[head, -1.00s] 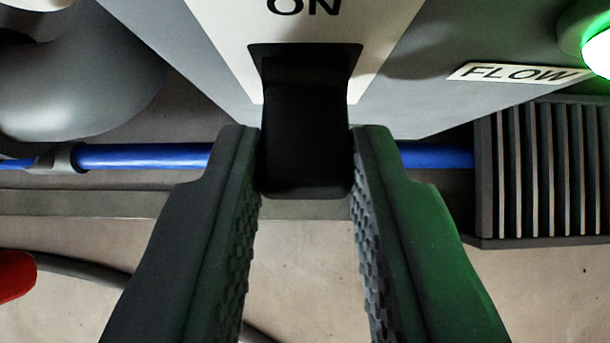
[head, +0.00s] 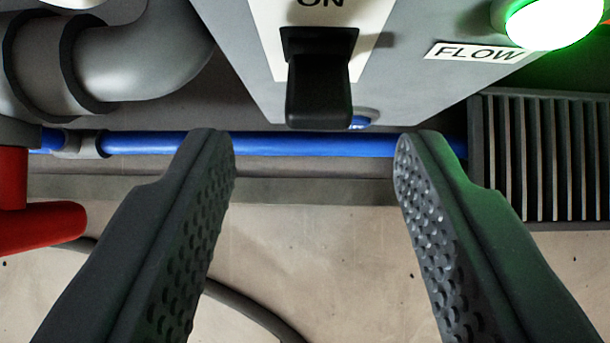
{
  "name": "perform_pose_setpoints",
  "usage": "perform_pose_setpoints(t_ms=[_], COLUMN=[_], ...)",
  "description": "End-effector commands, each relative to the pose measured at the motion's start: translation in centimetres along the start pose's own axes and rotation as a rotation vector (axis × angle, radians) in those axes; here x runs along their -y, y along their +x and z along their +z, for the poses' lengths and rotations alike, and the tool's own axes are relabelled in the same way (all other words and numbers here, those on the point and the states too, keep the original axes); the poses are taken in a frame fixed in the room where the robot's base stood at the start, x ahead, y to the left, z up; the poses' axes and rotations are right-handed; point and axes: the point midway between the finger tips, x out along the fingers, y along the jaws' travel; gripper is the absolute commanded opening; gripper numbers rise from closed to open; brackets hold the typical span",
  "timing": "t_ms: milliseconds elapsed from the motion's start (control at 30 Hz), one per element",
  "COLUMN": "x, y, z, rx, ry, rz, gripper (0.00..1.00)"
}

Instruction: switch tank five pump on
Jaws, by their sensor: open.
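The black pump switch lever (head: 319,90) sticks out from a pale plate (head: 268,38) on a grey box, below the letters ON. My gripper (head: 315,160) is open and empty, its two ridged fingers wide apart. The fingertips are below the lever in the picture, one to each side, with a clear gap between them and the lever. A green lamp (head: 553,20) is lit at the top right, above a label reading FLOW (head: 478,52). The tank number and the upper part of the plate are out of view.
A blue pipe (head: 280,144) runs across behind the fingers. A black ribbed grille (head: 540,158) is at the right. Grey piping (head: 140,50) is at the upper left and a red handle (head: 45,225) at the left. A dark cable (head: 255,315) lies on the bare floor.

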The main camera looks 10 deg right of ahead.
Motion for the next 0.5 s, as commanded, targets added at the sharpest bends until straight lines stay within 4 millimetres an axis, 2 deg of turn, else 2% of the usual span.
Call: perform_pose_setpoints(t_ms=[33, 500], x=[0.1, 0.2], y=[-1.0, -8.0], z=[0.1, -0.2], rx=[0.005, -0.001], ry=[0.002, 0.002], rz=[-0.001, -0.002], gripper=[0.44, 0.44])
